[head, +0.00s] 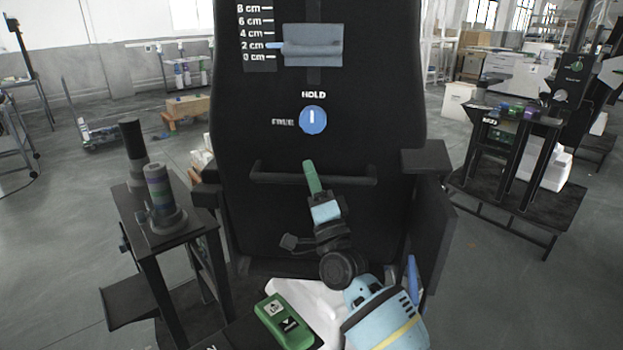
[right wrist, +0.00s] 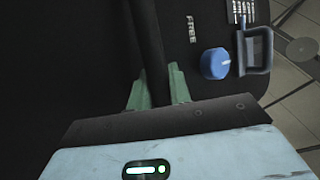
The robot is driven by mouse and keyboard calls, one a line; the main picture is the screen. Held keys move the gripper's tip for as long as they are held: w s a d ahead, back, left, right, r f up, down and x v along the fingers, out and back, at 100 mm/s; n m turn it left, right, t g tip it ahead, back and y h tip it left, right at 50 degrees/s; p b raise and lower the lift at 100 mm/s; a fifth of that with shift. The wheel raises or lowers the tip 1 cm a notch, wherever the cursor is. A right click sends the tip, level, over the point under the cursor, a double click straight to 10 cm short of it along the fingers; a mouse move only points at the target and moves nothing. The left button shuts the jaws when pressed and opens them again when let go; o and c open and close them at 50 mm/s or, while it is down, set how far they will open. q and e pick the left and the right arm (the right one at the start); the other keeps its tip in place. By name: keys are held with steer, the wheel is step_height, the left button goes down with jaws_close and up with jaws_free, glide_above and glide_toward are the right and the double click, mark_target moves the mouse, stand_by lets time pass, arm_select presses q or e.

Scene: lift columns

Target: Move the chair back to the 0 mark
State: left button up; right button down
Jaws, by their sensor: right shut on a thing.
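The black chair back (head: 390,100) stands upright in front of me. Its scale runs from 0 to 8 cm, and the blue pointer (head: 271,45) on a grey-blue block (head: 313,45) is at about 2 cm. A blue knob (head: 313,120) below has its white line toward HOLD; it also shows in the right wrist view (right wrist: 216,63). My right gripper (head: 313,178) is shut on the black bar (head: 275,178) across the chair back. In the right wrist view its green fingers (right wrist: 158,90) sit on both sides of the bar. My left gripper is not in view.
A black side stand (head: 165,235) with dark cylinders is close on the left. A green box with buttons (head: 284,320) lies low in front. A black side panel (head: 430,240) is at the right of the chair. A dark table (head: 520,180) stands farther right, with open floor between.

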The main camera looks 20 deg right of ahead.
steer(key=shift+d+r, duration=0.1)
steer(key=c, duration=1.3)
jaws_free()
steer(key=shift+w, duration=0.1)
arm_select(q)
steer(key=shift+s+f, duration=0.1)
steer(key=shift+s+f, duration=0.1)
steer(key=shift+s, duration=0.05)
arm_select(e)
steer(key=shift+f, duration=0.2)
arm_select(q)
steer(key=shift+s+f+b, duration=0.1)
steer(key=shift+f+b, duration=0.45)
steer(key=shift+b, duration=0.05)
arm_select(e)
steer(key=v, duration=0.7)
steer(key=shift+s, duration=0.35)
steer(key=shift+f, duration=0.1)
